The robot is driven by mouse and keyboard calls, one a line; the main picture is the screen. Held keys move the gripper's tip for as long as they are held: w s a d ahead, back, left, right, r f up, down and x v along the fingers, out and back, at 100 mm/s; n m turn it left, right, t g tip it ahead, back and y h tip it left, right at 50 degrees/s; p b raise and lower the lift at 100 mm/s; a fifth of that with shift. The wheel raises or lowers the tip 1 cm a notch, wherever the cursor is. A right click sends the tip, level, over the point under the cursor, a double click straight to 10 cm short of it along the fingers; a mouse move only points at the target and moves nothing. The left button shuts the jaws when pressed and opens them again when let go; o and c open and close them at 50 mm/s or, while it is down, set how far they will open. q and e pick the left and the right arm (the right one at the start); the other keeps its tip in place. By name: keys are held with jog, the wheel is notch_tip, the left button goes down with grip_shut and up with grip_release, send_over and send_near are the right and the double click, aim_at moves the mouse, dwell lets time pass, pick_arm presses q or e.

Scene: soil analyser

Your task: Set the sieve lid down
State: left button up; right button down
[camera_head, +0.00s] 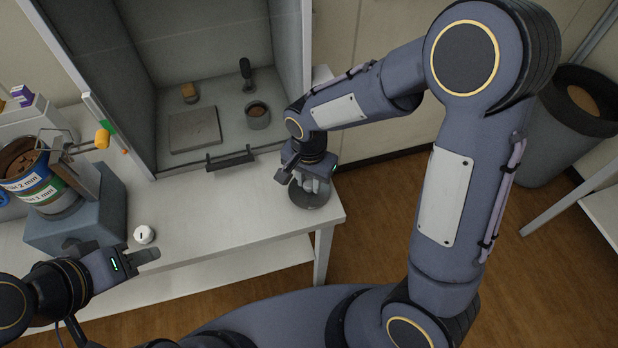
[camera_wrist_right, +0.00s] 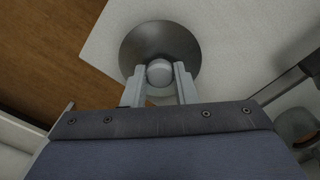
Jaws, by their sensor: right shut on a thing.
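The sieve lid (camera_head: 309,198) is a round grey metal disc at the right end of the white table. In the right wrist view the lid (camera_wrist_right: 160,40) lies below the fingers, with its pale round knob between them. My right gripper (camera_head: 312,187) points down and is shut on the knob; it also shows in the right wrist view (camera_wrist_right: 159,76). I cannot tell whether the lid touches the tabletop. My left gripper (camera_head: 150,254) is low on the left by the table's front edge; its jaw gap is not clear. The sieve stack (camera_head: 45,185) stands on a grey-blue shaker at the left.
The white table (camera_head: 225,215) is clear between a small white round object (camera_head: 144,234) and the lid. Behind is a grey cabinet with a square plate (camera_head: 195,130), a cup of soil (camera_head: 258,116) and a dark handle. A dark bin (camera_head: 570,130) stands at right.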

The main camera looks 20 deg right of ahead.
aim_at(309, 183)
jog(key=shift+f, duration=0.1)
jog(key=c, duration=1.2)
grip_release()
jog(key=shift+o, duration=0.2)
notch_tip(309, 183, up, 12)
jog(key=s+d+r+n+t+y, duration=0.1)
jog(key=s+d+n+t+y, duration=0.1)
jog(key=s, duration=0.6)
jog(key=s+d+r+n+t+y, duration=0.1)
jog(key=s+d+n+t, duration=0.2)
jog(key=s+d+n, duration=0.2)
jog(key=s+d, duration=0.2)
jog(key=s, duration=0.1)
jog(key=shift+s+r+t+y, duration=0.15)
jog(key=shift+r+t+y, duration=0.2)
jog(key=shift+t+y, duration=0.05)
